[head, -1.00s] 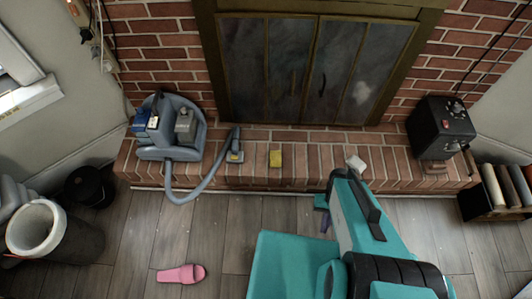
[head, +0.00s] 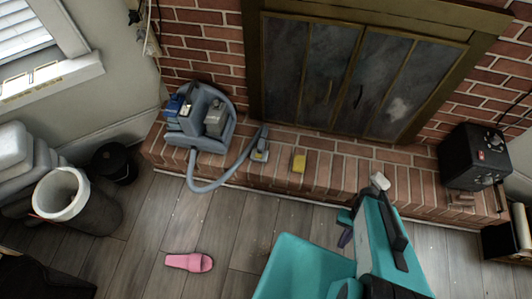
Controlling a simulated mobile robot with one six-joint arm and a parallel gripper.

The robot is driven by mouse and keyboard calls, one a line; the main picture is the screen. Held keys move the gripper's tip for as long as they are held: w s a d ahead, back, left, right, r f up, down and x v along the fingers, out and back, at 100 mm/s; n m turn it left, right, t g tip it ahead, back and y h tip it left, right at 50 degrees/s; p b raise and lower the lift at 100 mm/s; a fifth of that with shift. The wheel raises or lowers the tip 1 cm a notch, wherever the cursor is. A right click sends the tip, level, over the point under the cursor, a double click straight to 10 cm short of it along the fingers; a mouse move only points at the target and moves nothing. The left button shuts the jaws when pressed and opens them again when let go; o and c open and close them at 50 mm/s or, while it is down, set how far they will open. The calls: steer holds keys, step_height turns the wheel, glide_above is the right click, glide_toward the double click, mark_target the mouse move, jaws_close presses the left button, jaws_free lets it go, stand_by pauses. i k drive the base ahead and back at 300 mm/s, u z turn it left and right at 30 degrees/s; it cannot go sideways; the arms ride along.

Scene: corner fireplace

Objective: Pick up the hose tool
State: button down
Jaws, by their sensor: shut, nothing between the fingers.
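The hose tool (head: 260,153) is a grey nozzle with a yellow patch at the end of a grey hose (head: 214,187). It lies on the brick hearth, just left of a yellow sponge-like block (head: 299,163). The hose loops over the hearth's front edge and back to a grey-blue portable cleaner (head: 203,119) at the hearth's left. My teal arm enters from the lower right. My gripper (head: 345,228), small and dark purple at the arm's left side, is shut and empty. It is in front of the hearth, to the right of the hose tool and apart from it; the arm partly hides it.
A white piece (head: 380,181) lies on the hearth near my arm. A black box (head: 474,156) stands on the hearth's right. A pink slipper (head: 190,262) lies on the floor. A bin (head: 75,203) and black bucket (head: 114,162) stand left. Floor before the hearth is mostly clear.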

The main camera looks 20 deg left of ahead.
mark_target(260, 147)
steer(key=z, duration=0.05)
steer(key=k, duration=1.95)
steer(key=u, duration=0.75)
steer(key=i, duration=1.35)
